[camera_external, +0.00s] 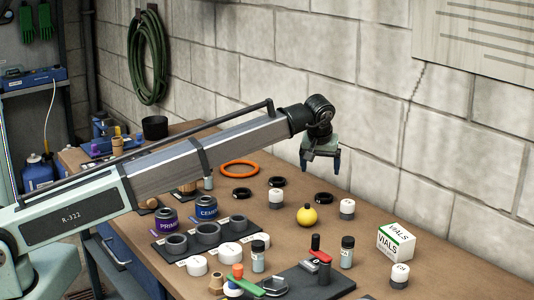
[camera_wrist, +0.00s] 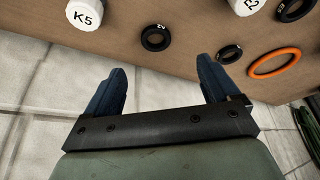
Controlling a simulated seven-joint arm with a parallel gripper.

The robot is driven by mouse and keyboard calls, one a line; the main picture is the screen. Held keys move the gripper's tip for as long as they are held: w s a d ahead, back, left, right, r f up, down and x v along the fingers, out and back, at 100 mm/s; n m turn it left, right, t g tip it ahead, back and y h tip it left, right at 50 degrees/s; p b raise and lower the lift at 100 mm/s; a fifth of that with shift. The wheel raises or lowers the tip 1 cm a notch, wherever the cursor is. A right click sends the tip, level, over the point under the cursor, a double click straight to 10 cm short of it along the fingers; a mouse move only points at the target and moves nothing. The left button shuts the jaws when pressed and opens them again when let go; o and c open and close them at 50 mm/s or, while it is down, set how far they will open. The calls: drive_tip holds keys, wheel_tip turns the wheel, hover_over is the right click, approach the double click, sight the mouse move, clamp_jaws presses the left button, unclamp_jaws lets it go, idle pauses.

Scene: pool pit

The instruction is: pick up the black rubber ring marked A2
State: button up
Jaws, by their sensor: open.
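Three black rubber rings lie flat on the brown table. One (camera_wrist: 156,49) shows in the wrist view just beyond the gap between my fingers, with a small upside-down mark that looks like A2. It appears to be the rightmost black ring (camera_external: 317,199) in the external view. A second ring (camera_wrist: 223,60) lies to its right in the wrist view, and a third (camera_wrist: 284,15) is at the top right; their marks are hard to read. My gripper (camera_external: 320,166) is open and empty, raised above the table near the wall. Its two blue fingers (camera_wrist: 162,72) are apart, touching no ring.
An orange ring (camera_wrist: 274,72) lies at the right in the wrist view. The block wall (camera_external: 370,130) rises behind the table. Jars, tools and a VIALS box (camera_external: 396,241) occupy the front.

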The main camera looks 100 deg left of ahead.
drive_tip(key=x, duration=0.7)
drive_tip(key=shift+w+f, duration=0.1)
drive_tip(key=shift+w+x, duration=0.15)
drive_tip(key=shift+x, duration=1.1)
drive_tip(key=shift+w+x, duration=0.2)
drive_tip(key=shift+x, duration=1.1)
drive_tip(key=shift+a, duration=0.2)
drive_tip(key=shift+c, duration=0.5)
drive_tip(key=c, duration=1)
drive_tip(key=shift+c, duration=0.2)
drive_tip(key=shift+r, duration=0.2)
